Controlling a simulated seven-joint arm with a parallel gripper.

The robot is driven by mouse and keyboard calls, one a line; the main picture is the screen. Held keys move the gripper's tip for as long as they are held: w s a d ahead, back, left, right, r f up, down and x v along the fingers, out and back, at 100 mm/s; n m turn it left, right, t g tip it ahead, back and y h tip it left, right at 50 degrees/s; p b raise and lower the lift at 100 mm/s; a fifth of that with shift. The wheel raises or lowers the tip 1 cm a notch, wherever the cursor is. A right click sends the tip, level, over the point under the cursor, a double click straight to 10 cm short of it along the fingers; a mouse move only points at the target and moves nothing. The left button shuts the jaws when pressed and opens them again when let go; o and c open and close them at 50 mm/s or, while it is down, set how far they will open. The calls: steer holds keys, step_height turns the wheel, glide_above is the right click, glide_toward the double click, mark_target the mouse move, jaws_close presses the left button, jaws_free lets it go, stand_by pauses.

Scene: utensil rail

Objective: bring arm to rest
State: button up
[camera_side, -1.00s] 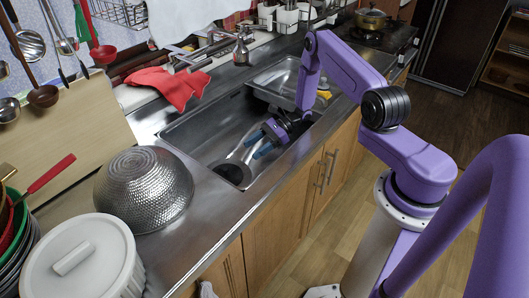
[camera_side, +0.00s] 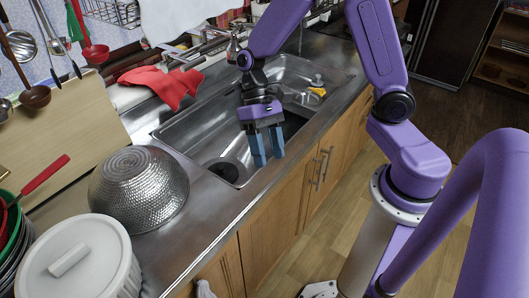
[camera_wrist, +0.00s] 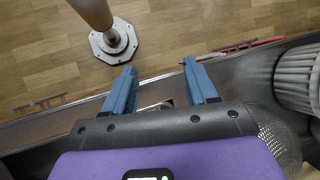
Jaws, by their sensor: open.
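My gripper (camera_side: 266,158) hangs over the near side of the sink in the side view, with its blue fingers pointing down. The two fingers stand apart with nothing between them. In the wrist view my gripper (camera_wrist: 160,80) also shows open and empty, above the counter's front edge with the wooden floor beyond. The sink (camera_side: 205,135) is below and behind the gripper in the side view. My arm hides part of the sink and the back counter.
An upturned hammered metal bowl (camera_side: 138,188) and a white lidded pot (camera_side: 82,262) stand on the counter at left. A red cloth (camera_side: 168,88) lies behind the sink. Ladles (camera_side: 35,97) hang at upper left. A yellow item (camera_side: 318,91) sits at the sink's far end.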

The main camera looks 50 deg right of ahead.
steer(key=s+d+r+n+t+h, duration=0.1)
steer(key=s+d+r+n+t, duration=0.1)
steer(key=s+n, duration=0.4)
steer(key=s+d+r+n+t+h, duration=0.2)
steer(key=s+r+n+t, duration=0.2)
steer(key=s+n, duration=0.3)
steer(key=shift+s+d+r, duration=0.15)
steer(key=shift+d+r, duration=0.1)
steer(key=shift+r, duration=0.1)
